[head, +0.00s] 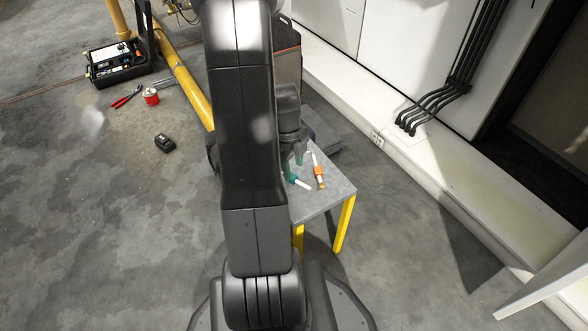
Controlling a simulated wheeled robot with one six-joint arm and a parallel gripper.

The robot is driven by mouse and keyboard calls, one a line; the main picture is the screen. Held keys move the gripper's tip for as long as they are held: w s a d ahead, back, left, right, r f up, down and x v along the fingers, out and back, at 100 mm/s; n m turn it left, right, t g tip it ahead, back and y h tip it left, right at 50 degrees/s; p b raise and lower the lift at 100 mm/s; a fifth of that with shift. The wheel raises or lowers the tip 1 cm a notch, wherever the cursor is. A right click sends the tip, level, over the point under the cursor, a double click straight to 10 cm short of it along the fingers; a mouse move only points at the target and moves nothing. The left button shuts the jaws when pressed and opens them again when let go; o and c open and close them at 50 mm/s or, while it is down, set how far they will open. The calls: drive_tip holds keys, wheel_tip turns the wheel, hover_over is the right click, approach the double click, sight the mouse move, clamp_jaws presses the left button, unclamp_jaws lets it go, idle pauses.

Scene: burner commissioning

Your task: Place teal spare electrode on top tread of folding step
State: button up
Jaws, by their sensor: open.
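The teal spare electrode (293,178), with a white rod end, lies on a grey top with yellow legs (322,197). The arm hides part of it. My gripper (293,163) is open just above and behind the teal electrode, its greenish fingertips pointing down. I cannot tell whether they touch it. A darker grey slab (328,147) shows behind the grey top. I cannot tell for sure which of these two is the folding step, as my arm covers much of the area.
An orange electrode (319,172) lies close to the right of the teal one. A white wall ledge (420,165) runs along the right. On the floor at left are a dark charger-like block (165,143), a red tin (151,97), red pliers (126,97) and a toolbox (118,62).

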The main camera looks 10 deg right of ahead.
wheel_tip(320, 180, up, 8)
drive_tip(key=p, duration=0.2)
drive_tip(key=shift+w+a+r, duration=0.15)
drive_tip(key=shift+w+a, duration=0.2)
